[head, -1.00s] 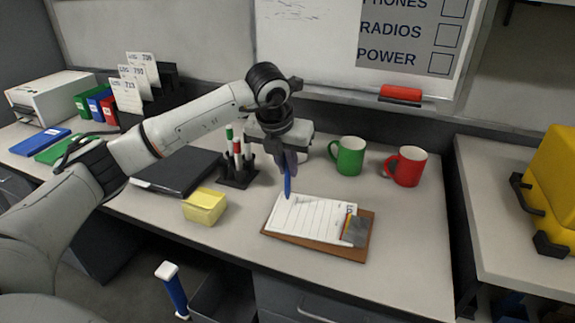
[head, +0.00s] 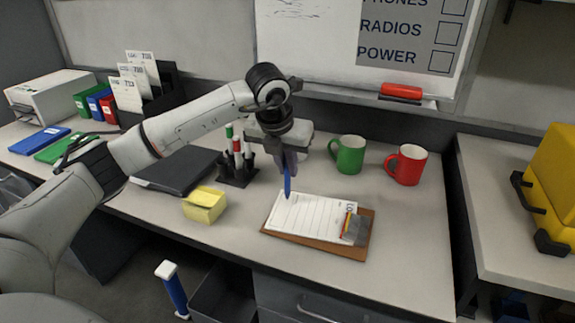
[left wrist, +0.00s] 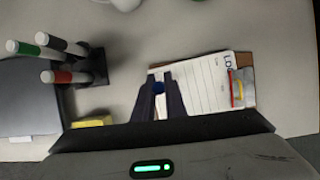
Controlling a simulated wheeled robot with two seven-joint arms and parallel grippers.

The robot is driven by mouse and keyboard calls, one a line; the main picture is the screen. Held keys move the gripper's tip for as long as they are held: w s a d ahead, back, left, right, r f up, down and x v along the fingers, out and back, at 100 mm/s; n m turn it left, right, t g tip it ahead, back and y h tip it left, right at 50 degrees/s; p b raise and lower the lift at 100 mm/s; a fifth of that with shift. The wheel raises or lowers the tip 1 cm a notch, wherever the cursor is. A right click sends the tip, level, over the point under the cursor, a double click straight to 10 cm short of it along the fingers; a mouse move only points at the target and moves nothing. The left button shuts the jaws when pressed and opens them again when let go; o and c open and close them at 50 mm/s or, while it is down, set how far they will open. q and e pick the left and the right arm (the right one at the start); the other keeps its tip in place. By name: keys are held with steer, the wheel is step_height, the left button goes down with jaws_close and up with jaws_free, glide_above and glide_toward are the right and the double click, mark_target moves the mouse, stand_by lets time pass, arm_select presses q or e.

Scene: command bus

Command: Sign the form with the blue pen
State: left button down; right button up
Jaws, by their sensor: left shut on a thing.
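The blue pen (head: 287,186) is held by my left gripper (head: 287,163) and points down, upright, over the upper left part of the form. Its lower tip shows at or just above the paper; I cannot tell whether it touches. My right gripper is not in view.
A yellow note block (head: 204,205) and a black holder with markers (head: 238,172) stand left of the clipboard. A green mug (head: 350,156) and a red mug (head: 409,166) stand behind it. A dark folder (head: 176,172) lies farther left. The desk right of the clipboard is clear.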

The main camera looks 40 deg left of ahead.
arm_select(q)
steer(key=shift+f, duration=0.2)
stand_by(0.4)
steer(key=shift+s+b, duration=0.3)
steer(key=shift+s, duration=0.4)
stand_by(0.6)
steer(key=shift+s+d, duration=0.4)
steer(key=shift+s, duration=0.05)
stand_by(1.1)
steer(key=shift+s+b, duration=0.4)
steer(key=shift+s, duration=0.3)
stand_by(0.7)
steer(key=shift+s+d, duration=0.4)
steer(key=shift+s, duration=0.1)
stand_by(1.2)
steer(key=shift+s+b, duration=0.55)
steer(key=shift+s, duration=0.15)
stand_by(0.6)
